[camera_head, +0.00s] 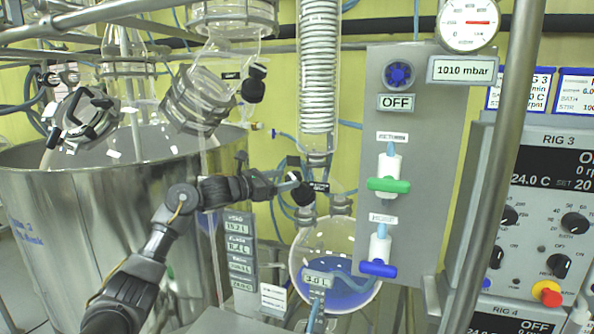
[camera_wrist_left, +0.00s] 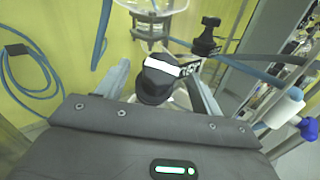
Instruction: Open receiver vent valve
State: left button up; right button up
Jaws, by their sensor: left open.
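A black valve knob with a white stripe (camera_wrist_left: 160,80) sits between the two fingers of my left gripper (camera_wrist_left: 157,72) in the left wrist view. The fingers are apart, one on each side, with gaps to the knob. In the head view my left gripper (camera_head: 290,182) is at the small black valve fittings (camera_head: 303,194) above the round glass receiver (camera_head: 335,262), which holds blue liquid. A black label (camera_head: 318,187) there is too small to read. I cannot tell which way the valve is set. My right gripper is not in view.
A grey panel (camera_head: 425,130) to the right carries a green-handled valve (camera_head: 388,184) and a blue-handled valve (camera_head: 379,268). A glass condenser (camera_head: 319,80) stands above the receiver. A large steel vessel (camera_head: 100,240) is at left. Another black knob (camera_wrist_left: 207,38) is beyond the right finger.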

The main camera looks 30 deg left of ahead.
aim_at(292, 176)
pick_arm(q)
jog(key=x, duration=0.1)
jog(key=p+x, duration=0.1)
jog(key=x, duration=0.1)
jog(key=shift+w+d+r, duration=0.25)
jog(key=shift+w+r, duration=0.05)
jog(key=shift+w, duration=0.05)
jog(key=shift+w+d+f+p, duration=0.2)
jog(key=shift+w+p, duration=0.15)
jog(key=shift+w, duration=0.1)
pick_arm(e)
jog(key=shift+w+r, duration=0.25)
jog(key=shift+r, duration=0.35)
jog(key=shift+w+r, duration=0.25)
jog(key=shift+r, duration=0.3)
